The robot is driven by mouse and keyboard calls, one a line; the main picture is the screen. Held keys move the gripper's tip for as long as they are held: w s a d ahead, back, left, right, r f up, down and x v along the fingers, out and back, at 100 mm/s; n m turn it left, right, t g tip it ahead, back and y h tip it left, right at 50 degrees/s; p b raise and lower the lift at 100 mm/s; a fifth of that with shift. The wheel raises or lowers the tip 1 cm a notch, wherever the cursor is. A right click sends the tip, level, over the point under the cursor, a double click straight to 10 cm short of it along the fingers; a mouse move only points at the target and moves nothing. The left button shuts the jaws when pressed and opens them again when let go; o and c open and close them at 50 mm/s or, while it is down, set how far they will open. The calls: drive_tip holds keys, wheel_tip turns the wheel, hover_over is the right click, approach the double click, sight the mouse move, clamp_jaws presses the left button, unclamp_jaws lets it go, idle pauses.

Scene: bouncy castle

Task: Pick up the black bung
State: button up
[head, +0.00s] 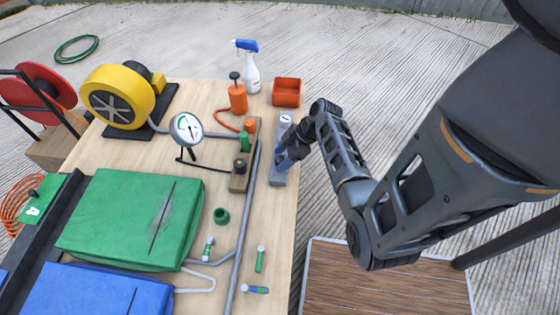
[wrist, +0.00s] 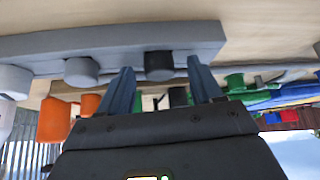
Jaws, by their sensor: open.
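A black bung (wrist: 159,66) stands on a long grey rack (wrist: 200,36) in the wrist view, beside a grey bung (wrist: 81,71). My gripper (wrist: 161,72) is open, with one blue-grey finger on each side of the black bung in that view. I cannot tell whether the fingers touch it. In the head view my gripper (head: 284,160) is over the grey rack (head: 278,179) near the table's right edge and hides the bung there. Another dark plug (head: 240,164) stands on a narrow wooden block to the left.
The wooden block also carries a green plug (head: 244,141) and an orange plug (head: 249,124). An orange bin (head: 286,92), spray bottle (head: 250,76) and orange pump (head: 238,99) stand at the back. A pressure gauge (head: 186,128) stands left.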

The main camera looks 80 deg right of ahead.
drive_tip(key=c, duration=1.1)
drive_tip(key=shift+r, duration=0.2)
drive_tip(key=shift+c, duration=0.2)
